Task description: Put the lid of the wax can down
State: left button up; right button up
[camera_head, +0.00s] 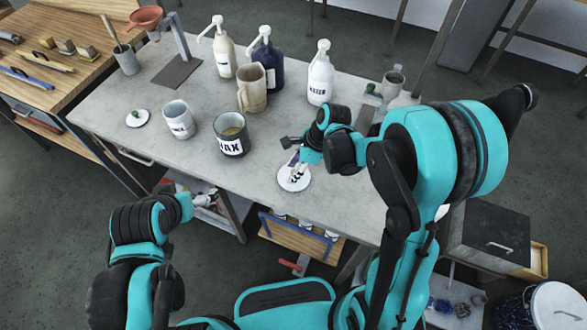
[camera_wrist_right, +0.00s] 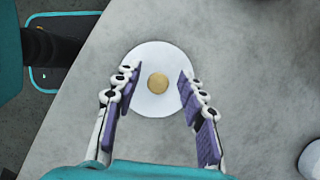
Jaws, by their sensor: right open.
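The wax can (camera_head: 230,147) is dark with a white WAX label and stands open on the grey table, with tan contents showing. The lid, a white disc (camera_head: 293,185), lies flat on the table to the right of the can. In the right wrist view, the lid (camera_wrist_right: 150,58) has a round tan knob (camera_wrist_right: 158,83) at its middle. My right gripper (camera_wrist_right: 158,92) is open, its purple-padded fingers apart on either side of the knob with gaps to it. My left gripper (camera_head: 203,198) is low by the table's front edge; its fingers are unclear.
A white can (camera_head: 180,122) and a lid with a green knob (camera_head: 138,119) stand left of the wax can. A tan jug (camera_head: 252,94) and pump bottles (camera_head: 321,78) stand behind it. Bare tabletop lies between the wax can and the white lid.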

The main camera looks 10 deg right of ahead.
jog(key=w+p+v, duration=0.1)
jog(key=p+v, duration=0.2)
jog(key=v, duration=0.8)
jog(key=s+d+r+n+t+h, duration=0.2)
jog(key=s+n, duration=0.4)
jog(key=n, duration=0.4)
jog(key=s+d+r+n+t+h, duration=0.2)
jog(key=s+r+n+t, duration=0.2)
jog(key=n, duration=0.6)
jog(key=shift+s+r, duration=0.9)
jog(key=shift+s, duration=0.15)
jog(key=shift+d, duration=0.1)
